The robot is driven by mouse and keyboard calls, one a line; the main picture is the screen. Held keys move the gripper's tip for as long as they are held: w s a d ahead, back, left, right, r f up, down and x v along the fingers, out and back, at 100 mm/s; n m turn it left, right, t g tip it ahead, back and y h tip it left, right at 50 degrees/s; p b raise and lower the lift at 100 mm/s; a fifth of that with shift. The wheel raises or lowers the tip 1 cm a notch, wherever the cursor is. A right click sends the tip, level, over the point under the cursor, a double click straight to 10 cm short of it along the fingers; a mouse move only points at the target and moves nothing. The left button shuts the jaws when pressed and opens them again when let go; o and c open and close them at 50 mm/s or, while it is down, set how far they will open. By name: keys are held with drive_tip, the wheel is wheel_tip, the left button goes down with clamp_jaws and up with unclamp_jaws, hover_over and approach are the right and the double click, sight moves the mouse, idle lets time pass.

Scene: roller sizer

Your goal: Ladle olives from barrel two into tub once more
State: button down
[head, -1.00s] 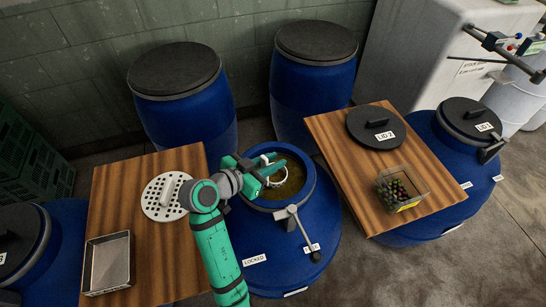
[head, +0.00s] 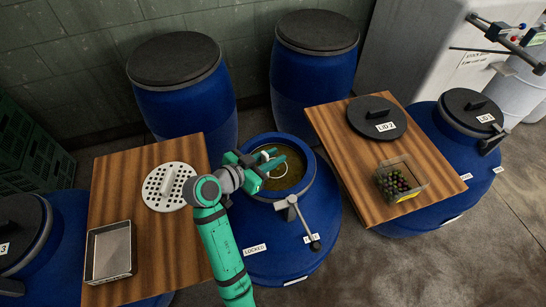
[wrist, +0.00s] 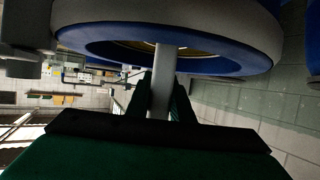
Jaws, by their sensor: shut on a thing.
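The open blue barrel (head: 300,225), with lid 2 lying off it to the right, stands in the middle with greenish-brown contents (head: 290,178) in its mouth. My gripper (head: 262,170) is over the left part of that mouth, shut on the ladle (head: 275,160). Only a pale curved part of the ladle shows there. In the wrist view its grey handle (wrist: 162,80) stands between my fingers, in front of the barrel rim (wrist: 230,48). The ladle's bowl is hidden, so I cannot tell what it holds. The clear tub (head: 408,200) holds dark and green olives.
The tub stands on the right wooden board (head: 345,150) with lid 2 (head: 376,117). A perforated white disc (head: 160,190) and metal tray (head: 110,252) lie on the left board (head: 150,225). A clamp lever (head: 300,220) sticks out at the barrel's front.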

drive_tip(key=shift+r, duration=0.1)
wheel_tip(320, 180, up, 12)
drive_tip(key=shift+r, duration=0.15)
idle(1.6)
idle(0.9)
